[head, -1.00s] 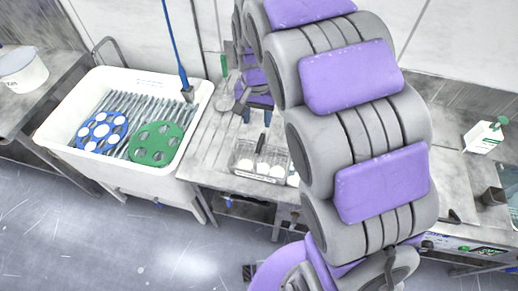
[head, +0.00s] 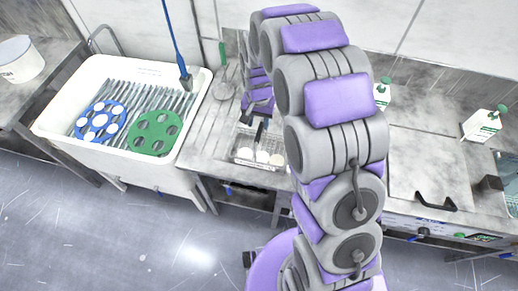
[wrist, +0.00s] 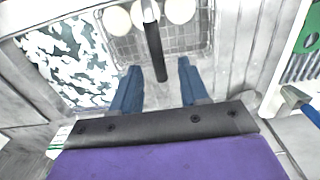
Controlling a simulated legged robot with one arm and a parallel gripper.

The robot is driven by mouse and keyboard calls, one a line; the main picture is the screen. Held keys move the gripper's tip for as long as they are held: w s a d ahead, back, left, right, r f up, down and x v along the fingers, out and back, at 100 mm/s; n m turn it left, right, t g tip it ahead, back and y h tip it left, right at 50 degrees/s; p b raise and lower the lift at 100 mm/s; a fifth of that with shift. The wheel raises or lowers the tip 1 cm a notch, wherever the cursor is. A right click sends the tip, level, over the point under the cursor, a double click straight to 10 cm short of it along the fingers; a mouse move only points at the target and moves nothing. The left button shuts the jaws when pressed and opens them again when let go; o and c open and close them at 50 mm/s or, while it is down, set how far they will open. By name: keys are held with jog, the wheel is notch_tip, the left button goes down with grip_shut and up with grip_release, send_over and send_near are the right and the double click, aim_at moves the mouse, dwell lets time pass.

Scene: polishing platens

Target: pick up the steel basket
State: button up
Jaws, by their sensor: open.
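The steel basket (head: 243,160) is a wire basket on the steel counter, holding several white round pieces. In the wrist view the basket (wrist: 190,42) is at the top centre, with its dark upright handle (wrist: 155,55). My gripper (head: 254,128) is above the basket in the head view. In the wrist view my gripper (wrist: 158,68) has its two blue fingers apart, with the lower end of the handle appearing between their tips. The fingers are not closed on it. My arm hides part of the counter to the right of the basket in the head view.
A white sink (head: 58,122) at left holds a blue disc (head: 100,120) and a green disc (head: 153,133). A blue-handled brush (head: 175,40) stands at its back corner. White bottles (head: 482,125) stand at right. A camouflage-patterned sheet (wrist: 65,60) lies beside the basket.

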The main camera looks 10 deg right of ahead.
aim_at(259, 131)
jog(key=shift+s+f+b, duration=0.2)
jog(key=shift+f+b, duration=0.1)
jog(key=shift+f, duration=2.8)
grip_shut()
